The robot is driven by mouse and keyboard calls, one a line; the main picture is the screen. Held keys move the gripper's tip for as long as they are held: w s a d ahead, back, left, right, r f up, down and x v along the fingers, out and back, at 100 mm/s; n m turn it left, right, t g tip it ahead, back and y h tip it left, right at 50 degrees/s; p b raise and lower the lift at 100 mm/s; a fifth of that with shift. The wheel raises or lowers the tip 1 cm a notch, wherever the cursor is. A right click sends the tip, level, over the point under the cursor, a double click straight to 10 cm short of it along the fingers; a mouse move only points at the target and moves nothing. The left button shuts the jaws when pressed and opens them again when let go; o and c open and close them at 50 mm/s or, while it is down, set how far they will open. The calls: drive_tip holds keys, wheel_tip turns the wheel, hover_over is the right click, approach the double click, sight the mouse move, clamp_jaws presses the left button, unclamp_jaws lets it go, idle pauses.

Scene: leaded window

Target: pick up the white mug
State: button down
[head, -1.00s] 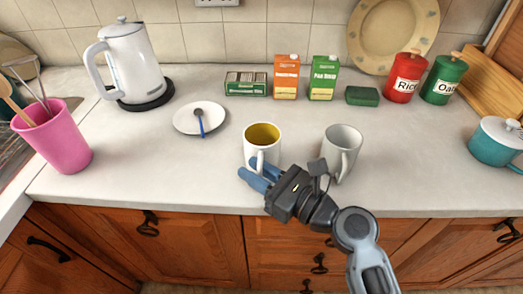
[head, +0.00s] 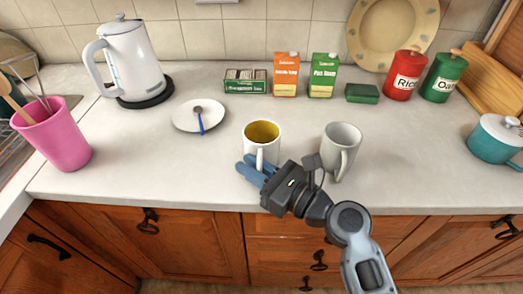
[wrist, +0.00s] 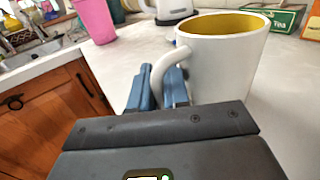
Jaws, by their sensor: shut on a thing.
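The white mug (head: 261,137) with a yellow inside stands upright near the counter's front edge, its handle toward me. In the wrist view the white mug (wrist: 222,62) fills the upper right, its handle at its left side. My gripper (head: 251,168) is at the handle, coming from the front right. In the wrist view the blue fingers of my gripper (wrist: 160,88) are close together at the lower part of the handle, shut on it. The exact contact on the handle is partly hidden.
A grey-white mug (head: 341,150) stands close on the right. A plate with a spoon (head: 199,116) lies behind left. A pink cup of utensils (head: 54,135) and a white kettle (head: 129,60) are at left. Cartons (head: 286,74) stand at the back. The counter between is clear.

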sight(252, 153)
drive_tip(key=shift+r, duration=0.2)
drive_tip(key=shift+r, duration=1.05)
drive_tip(key=shift+r+p, duration=0.35)
drive_tip(key=shift+r, duration=0.55)
drive_tip(key=s+d+r, duration=0.6)
drive_tip(key=s+d, duration=0.1)
drive_tip(key=s, duration=0.1)
drive_tip(key=shift+s+d+r, duration=0.3)
drive_tip(key=shift+d+r, duration=0.05)
drive_tip(key=shift+d, duration=0.05)
idle(0.5)
